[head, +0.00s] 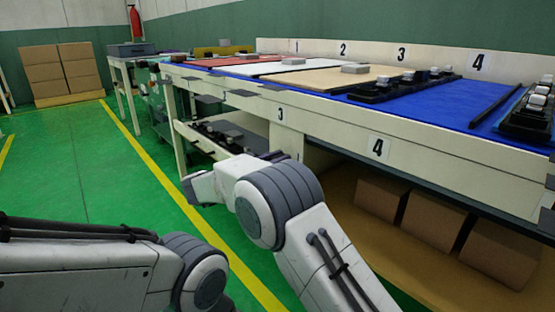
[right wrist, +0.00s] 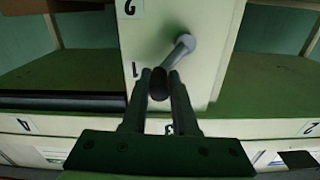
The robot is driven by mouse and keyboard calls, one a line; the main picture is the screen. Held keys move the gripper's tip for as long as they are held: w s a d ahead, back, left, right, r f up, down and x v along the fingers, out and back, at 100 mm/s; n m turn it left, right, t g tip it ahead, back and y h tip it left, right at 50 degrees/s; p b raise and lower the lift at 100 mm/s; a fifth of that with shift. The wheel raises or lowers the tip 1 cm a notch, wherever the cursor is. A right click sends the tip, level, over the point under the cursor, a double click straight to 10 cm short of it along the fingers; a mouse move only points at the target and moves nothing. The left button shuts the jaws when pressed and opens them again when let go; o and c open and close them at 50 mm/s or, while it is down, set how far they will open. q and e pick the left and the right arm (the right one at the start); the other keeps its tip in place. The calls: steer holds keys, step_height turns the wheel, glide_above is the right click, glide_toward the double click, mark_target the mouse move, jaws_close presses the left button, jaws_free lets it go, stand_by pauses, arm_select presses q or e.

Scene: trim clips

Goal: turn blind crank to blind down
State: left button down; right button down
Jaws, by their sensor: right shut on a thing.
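The blind crank (right wrist: 181,49) shows in the right wrist view. It has a round light-grey hub on a pale panel, a short grey arm and a dark knob at its end. My right gripper (right wrist: 159,84) has its two dark fingers on either side of the knob and is shut on it. In the head view my right arm reaches toward the lower side of the long bench, with its wrist (head: 205,187) at the left end; the fingers and the crank cannot be made out there. My left forearm shows at lower left, but its gripper is out of frame. I cannot make out the blind.
A long bench (head: 425,125) with numbered sections runs along the right, with black trays of parts on a blue mat. Cardboard boxes (head: 440,222) stand on its lower shelf. More boxes (head: 62,72) are stacked at the far left. The green floor at left is clear.

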steer(key=shift+f, duration=0.35)
steer(key=m+p, duration=0.1)
steer(key=f+m, duration=0.1)
steer(key=shift+s+d+m+p, duration=0.15)
steer(key=shift+s+m+p, duration=0.15)
steer(key=shift+s+p, duration=0.1)
steer(key=shift+s+d+f+m, duration=0.15)
steer(key=shift+f+m, duration=0.2)
steer(key=shift+m, duration=0.7)
steer(key=shift+s+d+f+m, duration=0.1)
steer(key=shift+f+m, duration=0.25)
steer(key=shift+m, duration=0.7)
steer(key=c, duration=0.7)
jaws_free()
steer(key=shift+a, duration=0.1)
steer(key=shift+c, duration=0.2)
steer(key=shift+r+p, duration=0.1)
steer(key=shift+p, duration=0.2)
